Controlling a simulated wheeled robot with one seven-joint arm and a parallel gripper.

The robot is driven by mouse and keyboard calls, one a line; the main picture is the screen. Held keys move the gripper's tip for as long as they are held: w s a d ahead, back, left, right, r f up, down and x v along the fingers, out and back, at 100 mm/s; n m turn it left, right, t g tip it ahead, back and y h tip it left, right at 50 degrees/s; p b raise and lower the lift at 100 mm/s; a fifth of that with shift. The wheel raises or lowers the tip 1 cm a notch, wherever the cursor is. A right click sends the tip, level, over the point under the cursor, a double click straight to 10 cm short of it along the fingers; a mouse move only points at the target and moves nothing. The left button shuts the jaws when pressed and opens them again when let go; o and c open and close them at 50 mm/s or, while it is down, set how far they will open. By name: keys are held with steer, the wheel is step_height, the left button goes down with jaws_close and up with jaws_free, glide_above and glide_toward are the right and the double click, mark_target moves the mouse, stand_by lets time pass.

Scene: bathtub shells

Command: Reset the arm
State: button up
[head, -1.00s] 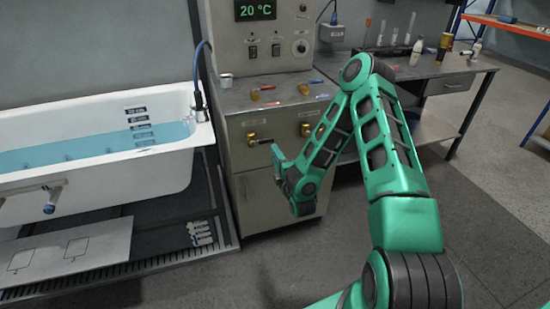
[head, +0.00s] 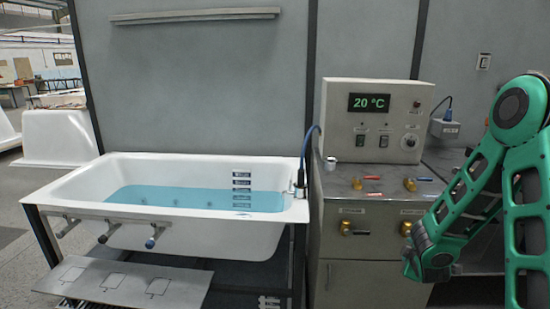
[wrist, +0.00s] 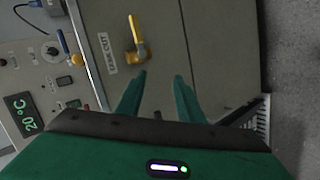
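My green arm stands at the right of the head view, bent, with my gripper (head: 408,262) low in front of the grey cabinet, below its right brass valve (head: 406,228). In the wrist view my gripper's two green fingers (wrist: 160,78) are spread apart with nothing between them. A yellow-handled valve (wrist: 138,38) beside a white label is ahead of the fingers, apart from them. The wrist view is turned on its side.
A white bathtub (head: 80,190) with blue water stands on a dark frame at left, a flat panel (head: 125,282) below it. The control box (head: 375,120) reads 20 °C above the cabinet (head: 360,270). Small handles and a metal cup (head: 330,163) lie on the cabinet top.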

steer(key=s+d+r+m+g, duration=0.3)
steer(key=s+r+m, duration=0.2)
steer(key=s, duration=0.4)
steer(key=s+d+r+m+g, duration=0.3)
steer(key=s+r+m, duration=0.1)
steer(key=s, duration=0.4)
steer(key=s+a+r+m+g+y, duration=0.1)
steer(key=s+a+r+m, duration=0.1)
steer(key=s, duration=0.6)
steer(key=s+a+r+m+g+y, duration=0.1)
steer(key=s+a+m, duration=0.3)
steer(key=s, duration=0.4)
steer(key=s+a+r+m+g+y, duration=0.2)
steer(key=s+a+r+g, duration=0.1)
steer(key=s, duration=0.5)
steer(key=shift+s+a+r+m, duration=0.3)
steer(key=shift+a+r+m, duration=0.1)
steer(key=shift+r, duration=0.2)
steer(key=shift+w+d+f, duration=0.15)
steer(key=shift+w+f, duration=0.1)
steer(key=shift+w, duration=0.35)
